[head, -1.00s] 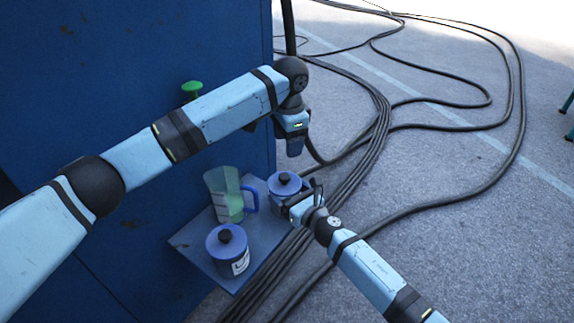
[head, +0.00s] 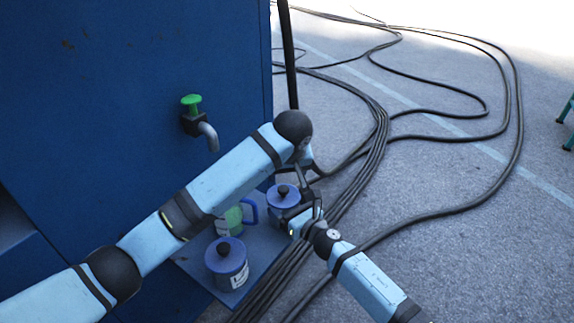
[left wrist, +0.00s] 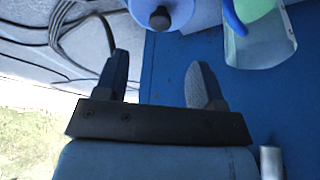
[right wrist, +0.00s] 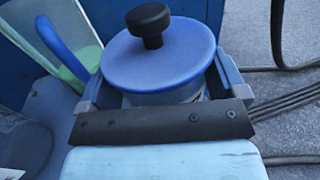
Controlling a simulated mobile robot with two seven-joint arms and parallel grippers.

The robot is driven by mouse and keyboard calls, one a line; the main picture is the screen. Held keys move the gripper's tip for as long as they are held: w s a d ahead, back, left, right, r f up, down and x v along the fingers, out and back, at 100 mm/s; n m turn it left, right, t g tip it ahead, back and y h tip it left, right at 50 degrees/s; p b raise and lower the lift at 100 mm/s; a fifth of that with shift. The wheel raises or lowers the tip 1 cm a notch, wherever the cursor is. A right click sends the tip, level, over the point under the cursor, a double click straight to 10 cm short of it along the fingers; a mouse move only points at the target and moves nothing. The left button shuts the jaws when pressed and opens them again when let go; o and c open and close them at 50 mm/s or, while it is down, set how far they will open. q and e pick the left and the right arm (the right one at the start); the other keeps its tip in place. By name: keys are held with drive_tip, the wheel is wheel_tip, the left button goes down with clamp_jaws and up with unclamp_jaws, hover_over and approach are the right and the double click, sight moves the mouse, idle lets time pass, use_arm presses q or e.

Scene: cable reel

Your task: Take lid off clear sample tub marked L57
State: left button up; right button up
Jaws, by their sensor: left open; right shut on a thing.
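A clear tub with a blue lid (head: 284,195) and black knob stands at the far end of the shelf. My right gripper (right wrist: 165,92) is shut around the tub's body just below the lid; the lid is on. My left gripper (left wrist: 158,78) is open and empty, above the shelf, with the lid and knob (left wrist: 160,18) ahead of its fingertips, apart from them. In the head view its fingers are partly hidden by my arm. A second blue-lidded tub (head: 228,262) with a white label stands nearer. I cannot read L57 on either tub.
A clear jug (right wrist: 50,40) with green contents and a blue handle stands between the tubs. The blue shelf (head: 262,255) adjoins a blue cabinet with a green-handled tap (head: 192,110). Black cables (head: 375,140) lie on the ground beside it.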

sight(284, 188)
use_arm(q)
drive_tip(key=x, duration=0.9)
drive_tip(key=shift+f, duration=0.15)
drive_tip(key=c, duration=1.1)
drive_tip(key=shift+r, duration=1.15)
